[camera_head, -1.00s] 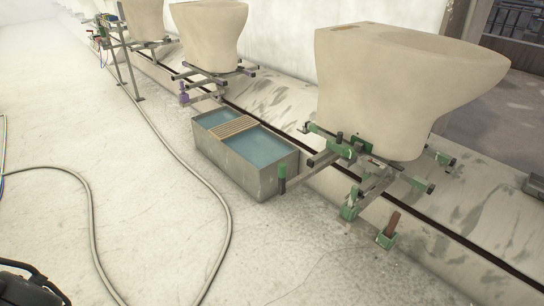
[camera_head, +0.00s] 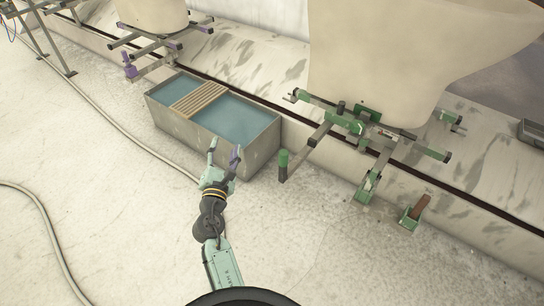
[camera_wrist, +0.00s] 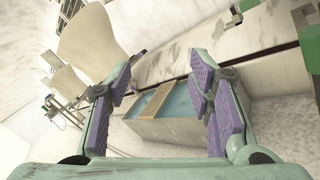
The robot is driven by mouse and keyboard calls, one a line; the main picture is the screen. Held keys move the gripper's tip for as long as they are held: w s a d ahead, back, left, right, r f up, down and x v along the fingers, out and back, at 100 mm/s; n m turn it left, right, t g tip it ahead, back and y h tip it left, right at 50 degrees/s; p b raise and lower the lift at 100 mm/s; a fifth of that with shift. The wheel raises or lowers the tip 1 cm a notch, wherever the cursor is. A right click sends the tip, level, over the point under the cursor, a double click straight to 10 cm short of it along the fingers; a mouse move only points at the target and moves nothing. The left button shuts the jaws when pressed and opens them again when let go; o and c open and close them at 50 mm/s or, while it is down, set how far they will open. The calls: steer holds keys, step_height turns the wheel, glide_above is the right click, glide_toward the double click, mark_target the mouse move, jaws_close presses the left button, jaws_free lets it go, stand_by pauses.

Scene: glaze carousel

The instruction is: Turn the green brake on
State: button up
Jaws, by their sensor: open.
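A stand with green parts (camera_head: 345,123) carries a large cream ceramic piece (camera_head: 385,60) at the right in the head view. A grey arm with a green upright grip (camera_head: 283,158) sticks out of it to the left. Below the stand is a green bracket (camera_head: 367,186), and a separate green bracket with a brown piece (camera_head: 415,212) sits by the floor edge. I cannot tell for certain which part is the brake. My gripper (camera_head: 224,152) is open and empty, in front of the tank and left of the green grip, touching none of these green parts.
A grey tank (camera_head: 262,150) of blue water with a slatted board (camera_head: 200,99) stands beyond my gripper. A purple-marked stand (camera_head: 130,66) is at the upper left. A hose (camera_head: 105,137) lies on the floor.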

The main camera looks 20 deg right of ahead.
mark_target(282, 161)
steer(key=s+d+f+n+g+h, duration=0.35)
steer(key=s+d+f, duration=0.35)
steer(key=d+f, duration=0.4)
steer(key=shift+n+h, duration=0.35)
steer(key=shift+h, duration=0.1)
steer(key=x, duration=0.7)
steer(key=s+d+p+x, duration=0.1)
steer(key=x, duration=0.3)
steer(key=shift+w+d+r, duration=0.15)
steer(key=shift+r, duration=0.2)
steer(key=shift+c, duration=0.2)
jaws_close()
